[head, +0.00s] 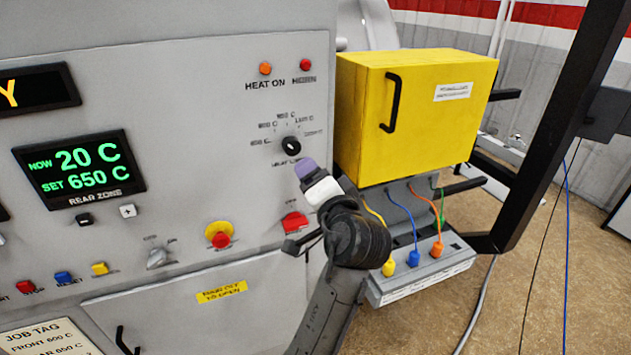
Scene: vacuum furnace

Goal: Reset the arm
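One of my arms shows in the head view. It rises from the bottom edge, right of the middle, and I take it to be my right arm. Its dark wrist stands in front of the right edge of the grey control panel (190,195). My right gripper (306,168) has a white part and a purple end and points up and left, below the black rotary knob (291,146). Its finger opening cannot be made out, and no held object shows. Whether it touches the panel is unclear. My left gripper is not in view.
A yellow box (418,115) with a black handle is right of the arm. Below it, a grey connector block (425,272) holds coloured cables close to my wrist. A black post (560,120) stands farther right. The display (80,168) reads now 20 C, set 650 C.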

